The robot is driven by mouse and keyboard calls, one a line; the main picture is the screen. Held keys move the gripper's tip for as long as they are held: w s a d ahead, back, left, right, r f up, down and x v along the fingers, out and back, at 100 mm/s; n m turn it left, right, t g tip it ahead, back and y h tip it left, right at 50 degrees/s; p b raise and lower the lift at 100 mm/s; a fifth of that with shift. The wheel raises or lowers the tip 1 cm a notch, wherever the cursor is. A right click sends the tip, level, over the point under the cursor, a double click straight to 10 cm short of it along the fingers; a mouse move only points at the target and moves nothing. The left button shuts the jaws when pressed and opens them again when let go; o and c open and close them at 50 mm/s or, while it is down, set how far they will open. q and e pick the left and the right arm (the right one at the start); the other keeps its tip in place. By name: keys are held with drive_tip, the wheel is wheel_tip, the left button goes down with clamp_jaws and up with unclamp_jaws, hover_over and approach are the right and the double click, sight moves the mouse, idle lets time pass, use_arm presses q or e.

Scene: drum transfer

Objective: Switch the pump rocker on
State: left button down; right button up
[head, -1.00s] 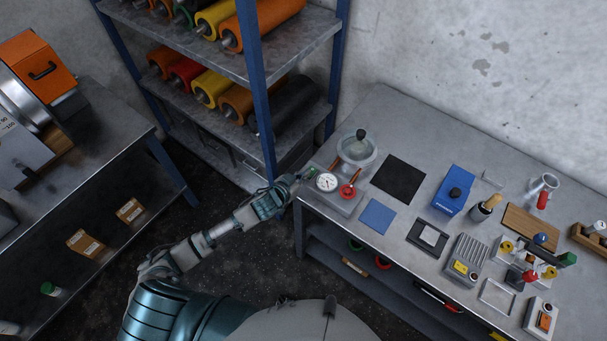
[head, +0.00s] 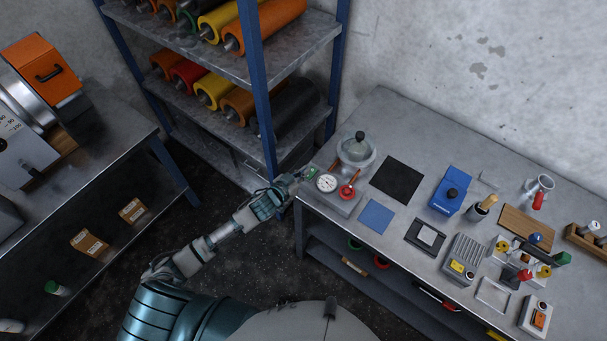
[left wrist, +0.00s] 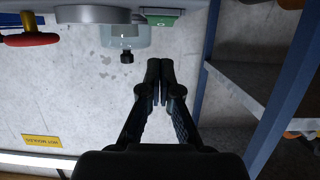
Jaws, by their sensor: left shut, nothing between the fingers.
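The pump unit (head: 345,205) stands at the left end of the workbench, with a white dial gauge (head: 327,183), a red valve handle (head: 347,191) and a glass jar with a dark knob (head: 357,156). A small green rocker (head: 312,171) is at its left side; it also shows in the left wrist view (left wrist: 162,20). Whether the rocker is on or off I cannot tell. My left gripper (head: 301,176) is shut and empty, its fingertips (left wrist: 160,64) close to the rocker. In the left wrist view a gap shows between them. My right gripper is not in view.
A blue rack post (head: 258,95) with rollers stands just behind my left arm. On the workbench, a black mat (head: 398,178), a blue pad (head: 377,216) and a blue box (head: 453,190) lie right of the pump. A second bench (head: 85,140) is at left.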

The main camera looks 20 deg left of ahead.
use_arm(q)
drive_tip(key=f+b+v, duration=0.1)
drive_tip(key=b+v, duration=0.1)
drive_tip(key=v, duration=0.8)
drive_tip(key=shift+s+f, duration=0.3)
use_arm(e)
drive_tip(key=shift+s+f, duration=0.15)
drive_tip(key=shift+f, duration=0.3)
use_arm(q)
drive_tip(key=shift+d, duration=0.15)
